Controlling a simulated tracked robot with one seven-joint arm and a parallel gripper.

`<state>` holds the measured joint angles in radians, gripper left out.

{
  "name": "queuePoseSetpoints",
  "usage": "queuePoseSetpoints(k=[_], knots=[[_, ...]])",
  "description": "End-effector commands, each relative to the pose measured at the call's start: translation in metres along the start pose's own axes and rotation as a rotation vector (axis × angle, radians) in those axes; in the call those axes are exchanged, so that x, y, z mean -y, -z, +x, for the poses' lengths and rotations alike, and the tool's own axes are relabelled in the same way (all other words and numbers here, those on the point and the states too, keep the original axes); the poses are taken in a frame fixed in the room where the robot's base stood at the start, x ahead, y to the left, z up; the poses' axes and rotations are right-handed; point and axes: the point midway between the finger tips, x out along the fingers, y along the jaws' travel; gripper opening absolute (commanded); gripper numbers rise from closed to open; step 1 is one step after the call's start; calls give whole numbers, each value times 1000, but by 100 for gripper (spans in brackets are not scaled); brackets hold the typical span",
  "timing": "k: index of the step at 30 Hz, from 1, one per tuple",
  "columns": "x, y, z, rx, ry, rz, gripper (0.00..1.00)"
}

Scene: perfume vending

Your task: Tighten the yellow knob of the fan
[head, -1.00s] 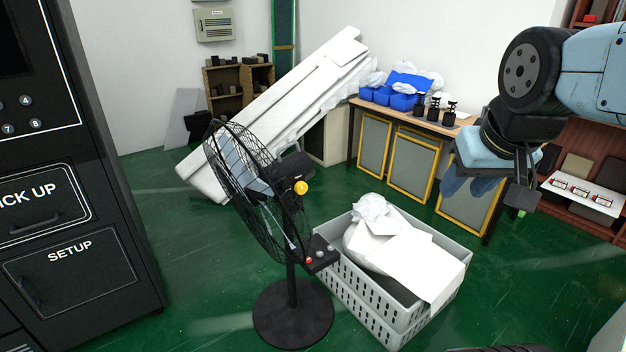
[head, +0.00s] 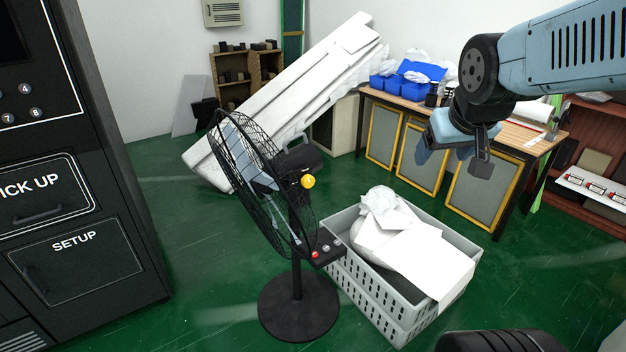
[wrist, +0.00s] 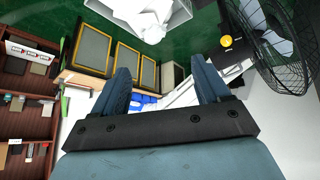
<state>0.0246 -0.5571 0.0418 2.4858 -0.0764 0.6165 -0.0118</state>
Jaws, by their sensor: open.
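The black standing fan (head: 262,180) stands on the green floor left of centre in the head view, its round base on the floor. Its yellow knob (head: 308,181) sticks out from the motor housing behind the cage. In the wrist view, the image is turned over and the fan (wrist: 280,40) is at the upper right, with the yellow knob (wrist: 226,41) beside it. My gripper (head: 434,153) hangs in the air to the right of the fan, well apart from the knob. In the wrist view, its two blue fingers (wrist: 164,82) are spread apart with nothing between them.
A grey crate (head: 350,290) with white paper and bags stands right of the fan base. A black vending machine (head: 110,190) stands at the left. A workbench (head: 515,140) and white panels (head: 290,100) are behind. Open air lies between my gripper and the fan.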

Motion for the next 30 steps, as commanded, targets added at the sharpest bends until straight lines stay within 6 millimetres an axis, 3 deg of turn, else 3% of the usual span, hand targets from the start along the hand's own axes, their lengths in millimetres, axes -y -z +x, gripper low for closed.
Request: queuePoseSetpoints(k=[6,15,22,30], knots=[[1,45,63,-85,-18,-93,75],[18,90,148,-220,18,-223,75],[40,109,212,-329,90,-300,75],[76,113,279,-466,216,-352,75]])
